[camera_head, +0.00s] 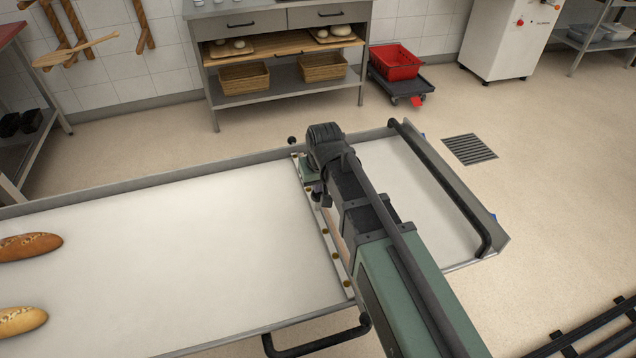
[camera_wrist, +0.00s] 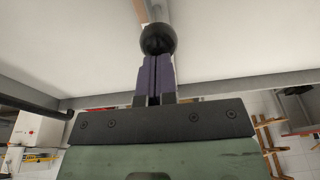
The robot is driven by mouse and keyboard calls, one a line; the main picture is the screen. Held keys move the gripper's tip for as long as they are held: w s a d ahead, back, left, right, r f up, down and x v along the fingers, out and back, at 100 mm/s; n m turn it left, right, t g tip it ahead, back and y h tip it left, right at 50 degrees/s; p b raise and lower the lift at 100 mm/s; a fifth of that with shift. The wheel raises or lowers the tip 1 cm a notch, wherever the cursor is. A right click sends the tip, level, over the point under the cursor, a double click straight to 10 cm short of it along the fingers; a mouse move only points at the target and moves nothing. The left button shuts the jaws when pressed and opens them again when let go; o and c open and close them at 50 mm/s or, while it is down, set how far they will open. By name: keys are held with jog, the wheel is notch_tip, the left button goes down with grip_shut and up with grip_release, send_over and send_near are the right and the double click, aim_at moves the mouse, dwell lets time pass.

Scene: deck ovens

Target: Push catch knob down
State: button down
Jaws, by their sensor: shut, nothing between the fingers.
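A round black knob (camera_wrist: 158,39) shows in the wrist view, straight in line with the tips of my gripper (camera_wrist: 156,64). The purple fingers are together, with nothing held between them. The knob overlaps the fingertips in the picture; I cannot tell whether they touch. In the head view a small black ball (camera_head: 291,140) shows at the far edge of the loader, just left of my wrist; I cannot tell if it is the same knob. My arm hides the fingers there. The white loader belt (camera_head: 200,250) lies under my arm.
Two bread loaves (camera_head: 28,246) (camera_head: 20,320) lie at the belt's left end. A black bar handle (camera_head: 440,190) runs along the loader's right end, and another handle (camera_head: 318,340) sticks out at the near side. The floor to the right is mostly clear.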

jog(key=shift+b+x, duration=0.65)
jog(key=shift+x, duration=0.4)
jog(key=shift+s+d+f, duration=0.1)
jog(key=shift+s, duration=0.25)
jog(key=shift+r, duration=0.25)
jog(key=r+p, duration=0.6)
jog(key=shift+w+r+p, duration=0.2)
jog(key=shift+w+p, duration=0.15)
jog(key=a+p+v, duration=0.1)
jog(key=p+v, duration=0.7)
jog(key=s+d+m+g, duration=0.1)
jog(key=s+d, duration=0.5)
jog(key=d, duration=0.2)
jog(key=s+d+m+g, duration=0.1)
jog(key=s+d+m, duration=0.1)
jog(key=s+d, duration=0.4)
jog(key=d, duration=0.3)
jog(key=shift+s+m+h, duration=0.25)
jog(key=shift+m+h, duration=0.05)
jog(key=shift+h, duration=0.1)
